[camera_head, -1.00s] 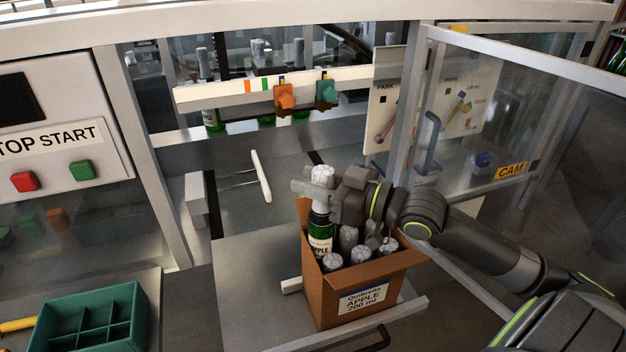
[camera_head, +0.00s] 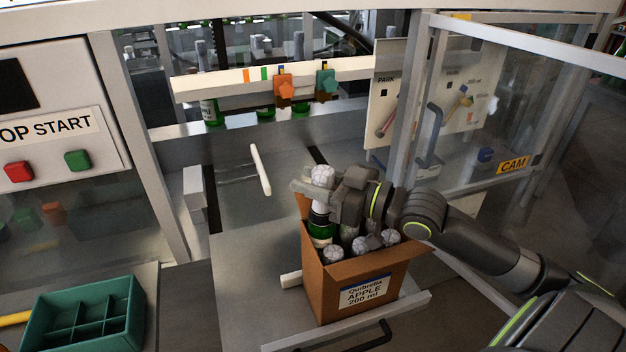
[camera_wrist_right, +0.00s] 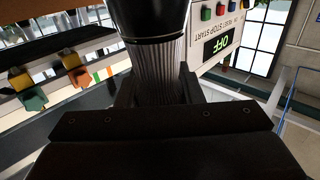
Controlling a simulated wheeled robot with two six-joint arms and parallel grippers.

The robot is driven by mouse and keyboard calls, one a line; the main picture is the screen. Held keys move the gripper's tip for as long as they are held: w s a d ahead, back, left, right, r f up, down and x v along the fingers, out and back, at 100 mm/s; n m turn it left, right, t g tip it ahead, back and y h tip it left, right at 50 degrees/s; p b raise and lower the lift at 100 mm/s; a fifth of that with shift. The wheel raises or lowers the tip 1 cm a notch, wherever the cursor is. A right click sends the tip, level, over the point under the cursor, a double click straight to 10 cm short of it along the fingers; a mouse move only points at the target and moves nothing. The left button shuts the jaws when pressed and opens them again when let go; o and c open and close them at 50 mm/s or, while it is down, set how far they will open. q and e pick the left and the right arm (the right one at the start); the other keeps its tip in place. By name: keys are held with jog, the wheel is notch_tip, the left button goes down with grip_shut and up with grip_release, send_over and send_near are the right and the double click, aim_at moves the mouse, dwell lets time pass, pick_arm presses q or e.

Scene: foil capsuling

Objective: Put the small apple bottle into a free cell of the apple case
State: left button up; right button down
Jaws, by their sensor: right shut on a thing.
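The apple case (camera_head: 335,295) is a brown open cardboard box labelled "Quibrella APPLE 200 ml". It stands on the grey shelf in the head view. Several foil-topped bottles (camera_head: 333,254) stand inside it. My right gripper (camera_head: 322,185) is shut around the foil neck of the small green apple bottle (camera_head: 320,232). That bottle is upright at the case's back left, its lower part hidden behind the case wall. Whether its base touches the cell floor cannot be seen. In the right wrist view the ribbed neck (camera_wrist_right: 160,70) sits between the fingers. My left gripper is not in view.
A teal divided tray (camera_head: 85,318) is at the lower left. A glass door (camera_head: 500,110) marked CAM is at the right. A white handle bar (camera_head: 261,170) stands behind the case. Orange and teal knobs hang on the rail (camera_head: 220,88) beyond.

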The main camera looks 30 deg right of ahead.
jog(key=c, duration=0.9)
grip_release()
jog(key=shift+f, duration=0.1)
jog(key=p+v, duration=1.1)
jog(key=v, duration=0.5)
jog(key=shift+d, duration=0.1)
jog(key=shift+s+d, duration=0.35)
jog(key=shift+s, duration=0.25)
